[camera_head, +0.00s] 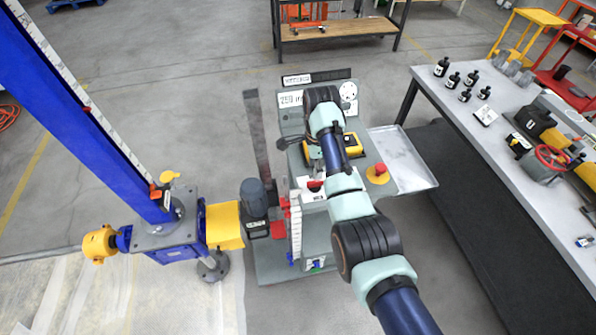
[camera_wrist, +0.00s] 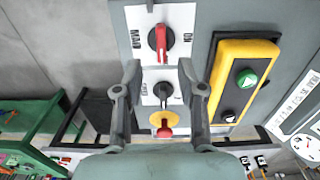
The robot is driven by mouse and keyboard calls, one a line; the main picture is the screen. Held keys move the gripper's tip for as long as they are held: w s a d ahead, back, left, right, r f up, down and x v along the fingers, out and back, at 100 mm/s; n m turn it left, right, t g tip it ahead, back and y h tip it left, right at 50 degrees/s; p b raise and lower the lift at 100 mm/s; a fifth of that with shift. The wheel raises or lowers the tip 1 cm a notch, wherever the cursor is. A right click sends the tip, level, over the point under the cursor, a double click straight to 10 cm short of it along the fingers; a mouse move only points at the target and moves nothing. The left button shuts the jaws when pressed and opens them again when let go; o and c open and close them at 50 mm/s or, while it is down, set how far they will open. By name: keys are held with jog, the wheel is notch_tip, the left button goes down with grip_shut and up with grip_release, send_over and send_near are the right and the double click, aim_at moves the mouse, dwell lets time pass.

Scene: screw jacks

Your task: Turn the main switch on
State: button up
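The main switch (camera_wrist: 161,42) is a red rotary handle on a white plate lettered MAIN and ON. In the wrist view its handle lies along the picture's up-down direction. In the head view a red handle (camera_head: 315,186) shows on a white plate beside my arm. My gripper (camera_wrist: 160,67) is open and empty. Its two fingers stand either side of the line of controls, with the tips just below the main switch in the wrist view. No contact with the switch shows. In the head view my arm hides most of the gripper.
A black rotary switch (camera_wrist: 163,91) and a red knob on yellow (camera_wrist: 164,126) line up below the main switch. A yellow box with a green button (camera_wrist: 247,79) is close on the right. A blue screw jack (camera_head: 170,233) stands left; a workbench (camera_head: 505,165) stands right.

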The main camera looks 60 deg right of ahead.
aim_at(314, 182)
notch_tip(314, 182, down, 8)
jog(key=shift+r+b, duration=0.25)
jog(key=shift+b, duration=0.25)
grip_shut()
